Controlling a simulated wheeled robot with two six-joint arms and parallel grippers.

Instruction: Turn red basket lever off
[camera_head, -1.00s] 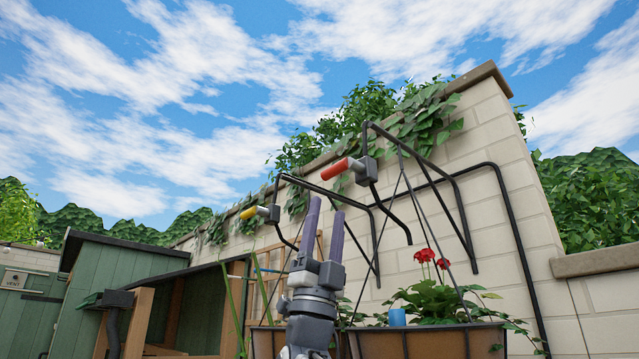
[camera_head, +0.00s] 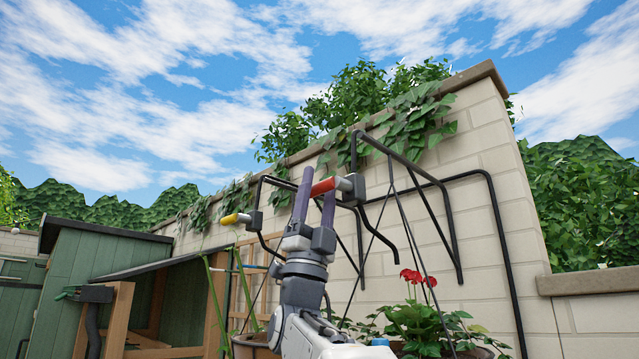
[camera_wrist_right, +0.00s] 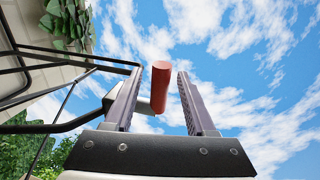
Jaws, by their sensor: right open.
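The red lever (camera_head: 324,187) sticks out to the left from a grey valve block (camera_head: 350,188) on the black pipe frame of the hanging basket by the wall. My right gripper (camera_head: 316,182) is open and raised at the lever, its two purple-grey fingers pointing up. In the right wrist view, the red lever (camera_wrist_right: 160,84) shows between the two open fingers (camera_wrist_right: 158,88), with a gap to the right finger. I cannot tell whether the left finger touches it. My left gripper is not in view.
A yellow lever (camera_head: 236,218) sits on another bracket just left of my right gripper. Black frame bars (camera_head: 440,205) and hanging rods lie to the right. Red flowers (camera_head: 412,277) grow below, before the brick wall (camera_head: 510,235). A green shed (camera_head: 95,250) stands at left.

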